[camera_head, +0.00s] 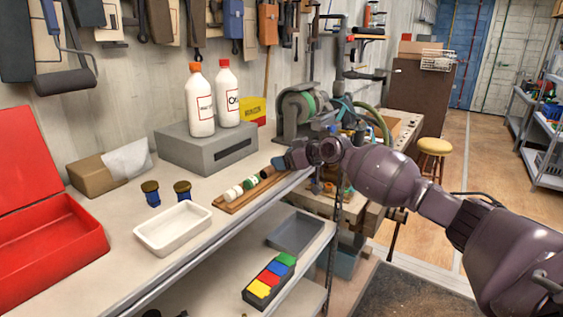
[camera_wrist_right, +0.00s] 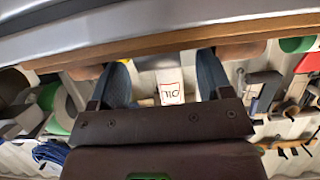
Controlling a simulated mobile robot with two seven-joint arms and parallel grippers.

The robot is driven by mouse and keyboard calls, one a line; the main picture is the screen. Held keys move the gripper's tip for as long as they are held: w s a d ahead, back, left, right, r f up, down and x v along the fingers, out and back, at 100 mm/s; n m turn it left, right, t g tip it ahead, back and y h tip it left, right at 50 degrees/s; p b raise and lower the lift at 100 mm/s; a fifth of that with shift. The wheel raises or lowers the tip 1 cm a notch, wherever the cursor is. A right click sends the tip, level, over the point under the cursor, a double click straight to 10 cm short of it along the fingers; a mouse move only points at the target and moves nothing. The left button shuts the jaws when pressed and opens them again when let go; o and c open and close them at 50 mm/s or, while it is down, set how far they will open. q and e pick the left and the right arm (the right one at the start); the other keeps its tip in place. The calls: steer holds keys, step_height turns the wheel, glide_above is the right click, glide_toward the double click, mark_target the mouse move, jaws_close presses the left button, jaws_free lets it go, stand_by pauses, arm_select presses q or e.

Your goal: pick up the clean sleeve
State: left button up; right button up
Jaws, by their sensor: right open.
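A wooden rack (camera_head: 227,207) lies along the bench's front edge and bears a row of short cylinders: white ones (camera_head: 234,193) with green parts and a brown one (camera_head: 267,172). I cannot tell which is the clean sleeve. My right gripper (camera_head: 282,163) is at the rack's far right end, partly hiding it. In the wrist view my right gripper (camera_wrist_right: 165,85) is open, its two dark blue fingers apart with nothing gripped. A brown cylinder (camera_wrist_right: 240,51) and a green one (camera_wrist_right: 297,45) show beside the right finger, against the wooden strip. My left gripper is not in view.
A white tray (camera_head: 173,246), two blue jars with brown tops and an open red box (camera_head: 40,262) stand left of the rack. A grey box (camera_head: 190,157) with two white bottles stands behind. A grinder (camera_head: 292,112) stands beyond my right gripper. A lower shelf holds coloured blocks.

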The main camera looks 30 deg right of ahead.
steer(key=c, duration=1.1)
steer(key=shift+o, duration=0.2)
